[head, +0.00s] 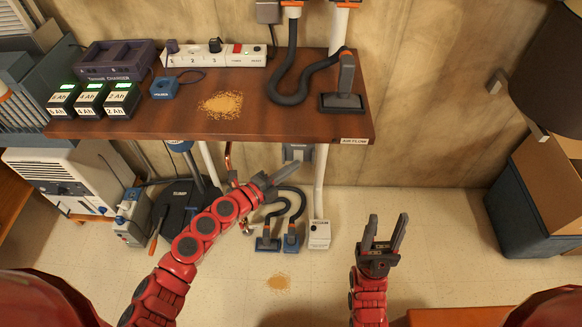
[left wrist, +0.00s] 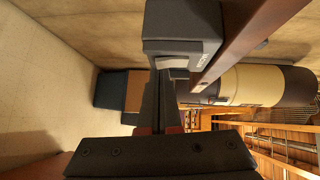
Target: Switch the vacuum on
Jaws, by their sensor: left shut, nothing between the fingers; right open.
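A small dark grey box (head: 298,152) is fixed under the front edge of the table; it also shows large in the left wrist view (left wrist: 182,28), with a paler plate (left wrist: 172,62) on its near face. My left gripper (head: 286,174) is shut and empty, its tips just below and left of that box. In the left wrist view the shut fingers (left wrist: 162,85) point at the plate; I cannot tell whether they touch. A vacuum hose with a flat nozzle (head: 342,102) lies on the table. My right gripper (head: 386,222) is open and empty over the floor.
The brown table (head: 250,122) carries a power strip (head: 215,55) with a red switch, battery packs (head: 90,98) and sawdust (head: 222,104). Below stand floor nozzles (head: 268,242) and a white box (head: 319,234). A blue bin (head: 535,190) stands right.

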